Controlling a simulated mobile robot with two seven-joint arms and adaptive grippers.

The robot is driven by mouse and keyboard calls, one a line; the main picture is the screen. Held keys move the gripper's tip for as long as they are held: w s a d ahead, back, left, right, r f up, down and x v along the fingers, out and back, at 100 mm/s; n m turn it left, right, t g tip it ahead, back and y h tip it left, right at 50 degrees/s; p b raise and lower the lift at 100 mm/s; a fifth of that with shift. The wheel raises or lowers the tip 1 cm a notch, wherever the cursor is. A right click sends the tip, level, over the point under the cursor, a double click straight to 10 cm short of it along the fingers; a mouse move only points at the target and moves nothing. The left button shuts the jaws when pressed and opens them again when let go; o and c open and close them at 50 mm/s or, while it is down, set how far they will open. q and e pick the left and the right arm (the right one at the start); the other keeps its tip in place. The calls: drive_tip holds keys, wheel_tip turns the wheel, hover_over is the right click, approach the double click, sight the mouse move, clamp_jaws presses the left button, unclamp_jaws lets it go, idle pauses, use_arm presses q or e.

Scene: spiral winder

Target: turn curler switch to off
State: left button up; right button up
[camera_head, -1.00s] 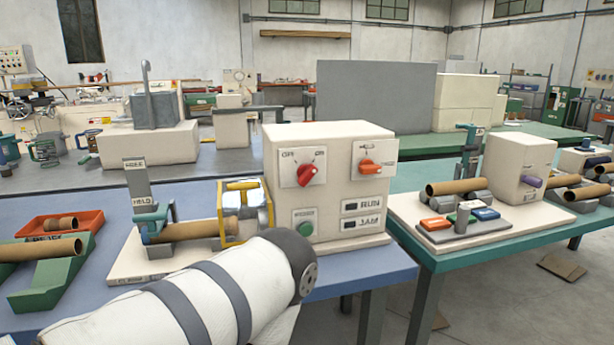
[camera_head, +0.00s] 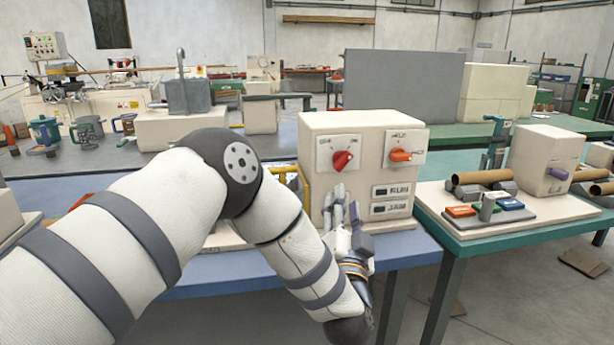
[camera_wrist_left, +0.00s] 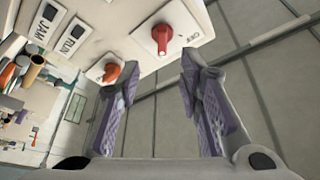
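The cream machine box (camera_head: 315,125) carries a red rotary knob (camera_head: 343,160) on a white plate marked OFF and ON. The knob appears to tilt toward the upper right, the ON side. It also shows in the left wrist view (camera_wrist_left: 161,37), with OFF legible beside it. An orange knob (camera_head: 400,155) sits on a second plate to its right and also shows in the wrist view (camera_wrist_left: 112,73). My left gripper (camera_head: 346,198) is in front of the box, below the red knob. In the wrist view its fingers (camera_wrist_left: 160,60) are spread and empty, apart from both knobs.
RUN and JAM indicators (camera_head: 392,190) sit below the orange knob. My left arm hides much of the blue table (camera_head: 408,250) and the winder's left side. To the right, a teal table (camera_head: 510,235) holds another machine with cardboard tubes and coloured blocks.

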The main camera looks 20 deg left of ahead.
sight(343, 165)
use_arm(q)
drive_tip(key=x, duration=1.1)
drive_tip(key=shift+w+a, duration=0.15)
drive_tip(key=shift+w, duration=0.1)
drive_tip(key=shift+w+a+r+b, duration=0.15)
drive_tip(key=shift+w+r+b, duration=0.1)
drive_tip(key=shift+w+b, duration=0.05)
drive_tip(key=shift+r, duration=0.1)
drive_tip(key=shift+s, duration=0.1)
clamp_jaws()
